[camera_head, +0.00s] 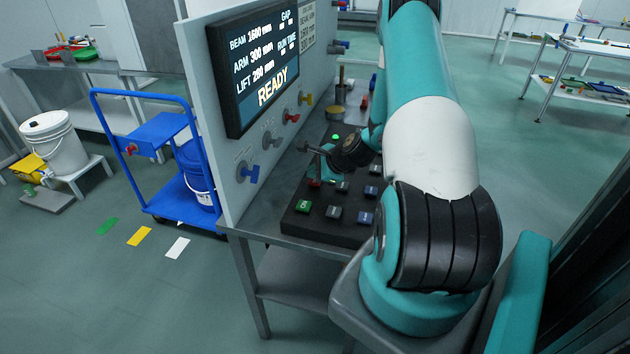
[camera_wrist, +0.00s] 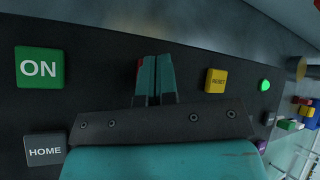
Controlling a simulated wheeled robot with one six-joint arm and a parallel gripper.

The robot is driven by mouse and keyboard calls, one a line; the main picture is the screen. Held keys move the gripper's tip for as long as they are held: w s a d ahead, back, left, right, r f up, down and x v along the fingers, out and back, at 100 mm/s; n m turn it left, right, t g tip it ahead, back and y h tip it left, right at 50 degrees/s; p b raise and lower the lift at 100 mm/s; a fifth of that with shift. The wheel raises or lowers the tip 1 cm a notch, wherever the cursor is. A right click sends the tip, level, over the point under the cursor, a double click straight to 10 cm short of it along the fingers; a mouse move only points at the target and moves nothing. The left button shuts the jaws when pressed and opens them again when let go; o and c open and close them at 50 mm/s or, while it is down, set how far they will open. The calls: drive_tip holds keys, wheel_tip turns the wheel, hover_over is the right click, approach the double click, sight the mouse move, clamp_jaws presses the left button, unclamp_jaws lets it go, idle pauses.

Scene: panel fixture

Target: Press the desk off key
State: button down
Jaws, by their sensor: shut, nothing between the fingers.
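The black desk key panel (camera_head: 325,233) lies on the desk below the upright screen panel. Its green ON key (camera_head: 303,206) is at the near left corner; it also shows at the left in the wrist view (camera_wrist: 39,68). A red key (camera_head: 314,184) sits just beyond ON; its label is not readable. My gripper (camera_head: 317,171) is shut and empty, pointing down at the red key. In the wrist view my fingers (camera_wrist: 155,77) cover nearly all of that key, with only a red sliver beside them. I cannot tell whether the tips touch it.
A grey HOME key (camera_wrist: 45,149) and a yellow RESET key (camera_wrist: 215,81) lie around my fingers. A green lamp (camera_head: 336,137) is lit. The screen (camera_head: 262,68) reads READY.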

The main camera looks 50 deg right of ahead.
drive_tip(key=shift+f, duration=0.35)
drive_tip(key=shift+r, duration=0.15)
idle(0.4)
drive_tip(key=shift+r+p, duration=0.55)
drive_tip(key=shift+r, duration=0.2)
wheel_tip(320, 180, up, 5)
drive_tip(key=p, duration=0.4)
idle(0.8)
